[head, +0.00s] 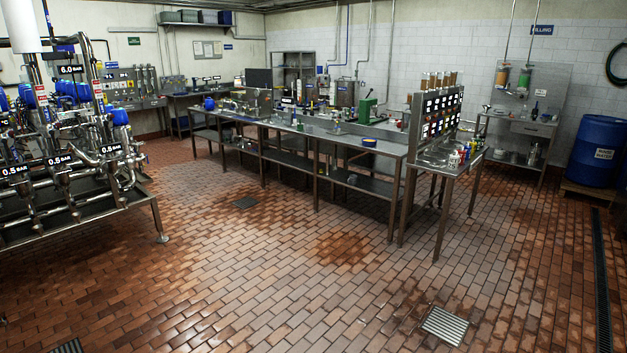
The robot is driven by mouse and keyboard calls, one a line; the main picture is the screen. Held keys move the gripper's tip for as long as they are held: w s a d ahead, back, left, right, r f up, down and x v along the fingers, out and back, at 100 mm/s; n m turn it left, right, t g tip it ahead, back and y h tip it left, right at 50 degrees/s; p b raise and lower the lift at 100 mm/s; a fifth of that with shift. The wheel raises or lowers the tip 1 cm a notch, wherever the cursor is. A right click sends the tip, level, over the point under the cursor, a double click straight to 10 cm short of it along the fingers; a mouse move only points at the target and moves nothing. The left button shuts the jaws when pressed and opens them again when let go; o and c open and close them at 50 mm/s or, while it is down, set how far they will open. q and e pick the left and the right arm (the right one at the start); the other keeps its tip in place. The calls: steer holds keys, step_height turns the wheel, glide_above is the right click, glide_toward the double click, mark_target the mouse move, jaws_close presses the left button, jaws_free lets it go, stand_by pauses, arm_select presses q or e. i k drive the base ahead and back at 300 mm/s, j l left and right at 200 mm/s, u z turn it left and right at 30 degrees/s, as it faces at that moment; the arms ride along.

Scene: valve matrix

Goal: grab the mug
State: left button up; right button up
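I cannot pick out a mug for certain; the items on the benches are small and far off. A long steel bench (385,149) runs through the middle of the room with many small items on it. A green device (367,110) stands further back on the bench. Small bottles (455,158) stand on the side table at the right end. Neither of my grippers shows in the head view.
A valve and pipe rack (60,160) fills the left side. A blue drum (597,150) stands on a pallet at the right. A floor grate (444,326) and a long drain channel (602,280) lie in the tiled floor (270,270). The floor before the bench is clear, with wet-looking patches.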

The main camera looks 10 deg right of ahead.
mark_target(351, 179)
steer(key=i+l+z, duration=0.1)
steer(key=i+z, duration=0.35)
steer(key=i, duration=2.2)
steer(key=i+j, duration=0.1)
steer(key=i, duration=3.15)
steer(key=i+z, duration=0.25)
steer(key=i, duration=0.4)
steer(key=i+j+z, duration=0.2)
steer(key=i, duration=0.45)
